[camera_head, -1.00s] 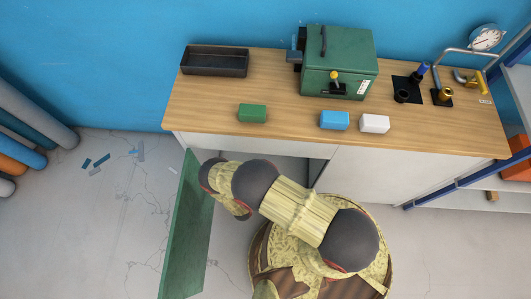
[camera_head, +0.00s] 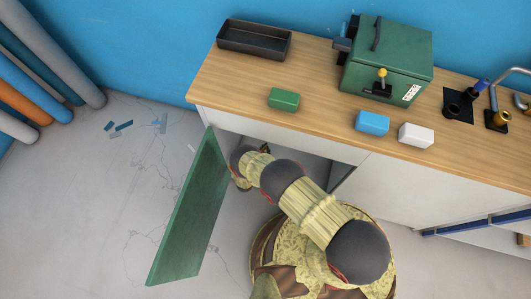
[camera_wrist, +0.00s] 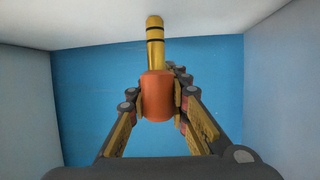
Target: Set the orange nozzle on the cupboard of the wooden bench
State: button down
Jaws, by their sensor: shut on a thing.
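The orange nozzle (camera_wrist: 157,96) with a gold, black-ringed end shows in the wrist view. My gripper (camera_wrist: 160,84) is shut on its orange body, and the gold end points up in the picture. Pale walls stand on both sides, with a pale surface at the top and blue behind. In the head view the wooden bench (camera_head: 325,108) has an open cupboard (camera_head: 312,166) under its left part, with its green door (camera_head: 188,215) swung out. My gripper (camera_head: 264,149) is at the opening, mostly hidden by my arm. The nozzle cannot be made out in the head view.
On the bench top are a black tray (camera_head: 254,41), a green block (camera_head: 283,99), a blue block (camera_head: 372,122), a white block (camera_head: 416,135) and a green machine (camera_head: 388,62). The open door stands close left of my arm. The floor left of the door is mostly clear.

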jog(key=shift+w+a+f, duration=0.15)
jog(key=shift+w+f, duration=0.2)
jog(key=shift+f, duration=0.1)
jog(key=shift+w+a+f+b, duration=0.1)
jog(key=shift+w+f+b, duration=0.1)
jog(key=shift+f+b, duration=1.1)
jog(key=shift+f+p, duration=0.3)
jog(key=shift+f, duration=0.2)
jog(key=c, duration=1.7)
grip_release()
jog(key=shift+o, duration=0.2)
jog(key=shift+r, duration=0.15)
